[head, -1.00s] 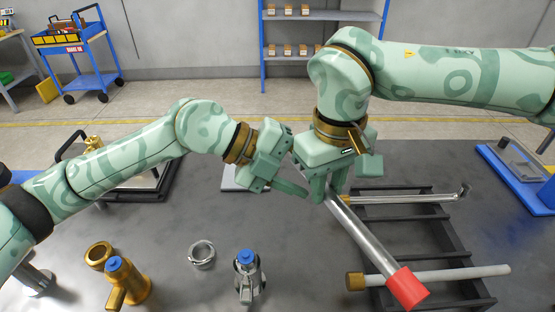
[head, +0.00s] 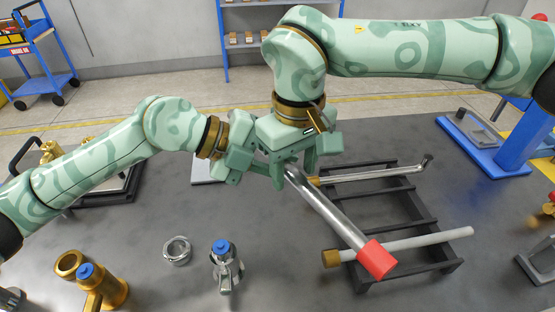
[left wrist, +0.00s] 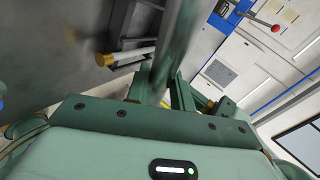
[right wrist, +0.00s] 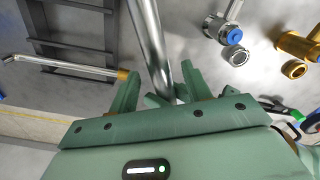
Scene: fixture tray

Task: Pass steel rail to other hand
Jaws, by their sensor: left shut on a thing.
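The steel rail (head: 325,207) is a shiny bar with a red end block (head: 377,259). It slants from the grippers down to the right, above the black rack. My left gripper (head: 272,172) is shut on the rail near its upper end; the rail also runs up from the fingers in the left wrist view (left wrist: 178,45). My right gripper (head: 296,168) is still around the rail beside the left one. In the right wrist view its fingers stand apart, with gaps to the rail (right wrist: 150,40) between them. The exact left finger contact is partly hidden by the right gripper.
The black rack (head: 423,222) on the grey table holds a thin bar (head: 370,176) and a pale rod with a brass end (head: 420,241). A steel ring (head: 177,250), a blue-capped steel fitting (head: 226,268) and brass parts (head: 107,290) stand at the front left.

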